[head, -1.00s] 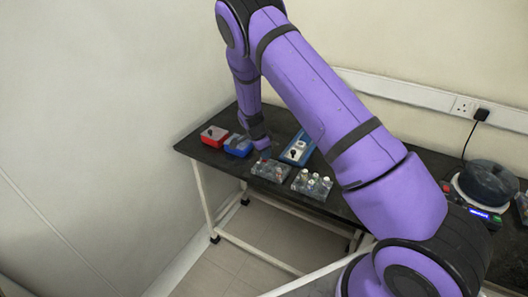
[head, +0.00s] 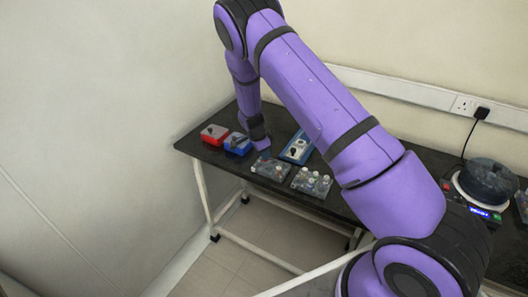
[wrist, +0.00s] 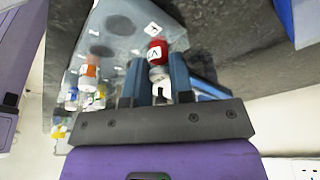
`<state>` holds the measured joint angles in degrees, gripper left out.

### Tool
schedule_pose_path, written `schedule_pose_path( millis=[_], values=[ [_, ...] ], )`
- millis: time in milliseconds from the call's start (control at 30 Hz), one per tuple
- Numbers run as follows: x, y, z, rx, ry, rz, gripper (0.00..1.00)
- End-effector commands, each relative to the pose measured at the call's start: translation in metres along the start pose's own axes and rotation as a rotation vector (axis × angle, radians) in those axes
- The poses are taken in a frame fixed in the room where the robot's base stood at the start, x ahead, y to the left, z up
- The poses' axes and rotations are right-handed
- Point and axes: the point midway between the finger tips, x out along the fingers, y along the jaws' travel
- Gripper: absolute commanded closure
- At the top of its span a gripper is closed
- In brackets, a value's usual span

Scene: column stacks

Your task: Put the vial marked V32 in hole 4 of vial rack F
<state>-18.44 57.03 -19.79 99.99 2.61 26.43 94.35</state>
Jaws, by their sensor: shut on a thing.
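My gripper (wrist: 157,86) is shut on a vial with a red cap (wrist: 157,52) and a white label; the cap's mark is too small to read in full. The vial stands between the two blue-grey fingers, over or in a grey clear rack (wrist: 118,15) with dark round holes. I cannot tell if its foot is in a hole. In the head view my gripper (head: 263,149) is at the left one of two clear racks (head: 271,169). The rack letters are not readable there, so I cannot tell which is F.
Other vials with orange and pale caps (wrist: 89,72) stand left of my gripper in the wrist view. A second rack with several vials (head: 311,183) lies to the right in the head view. Red (head: 213,134) and blue (head: 237,144) boxes and a blue-white tray (head: 297,149) stand behind.

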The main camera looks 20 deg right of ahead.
Motion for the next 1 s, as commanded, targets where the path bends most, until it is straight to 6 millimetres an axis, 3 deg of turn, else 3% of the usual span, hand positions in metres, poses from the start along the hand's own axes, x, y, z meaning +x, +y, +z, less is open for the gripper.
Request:
schedule_pose_path(
  millis=[400, 433, 533, 733, 833, 1000],
  values=[
    [0.0041, 0.0, 0.0009, -0.001, 0.0, 0.0, 1.0],
    [0.0041, 0.0, 0.0009, -0.001, 0.0, 0.0, 0.74],
    [0.0041, 0.0, 0.0009, -0.001, 0.0, 0.0, 0.51],
    [0.0041, 0.0, 0.0009, -0.001, 0.0, 0.0, 0.49],
    [0.0041, 0.0, 0.0009, -0.001, 0.0, 0.0, 0.32],
    [0.0041, 0.0, 0.0009, -0.001, 0.0, 0.0, 0.32]
  ],
)
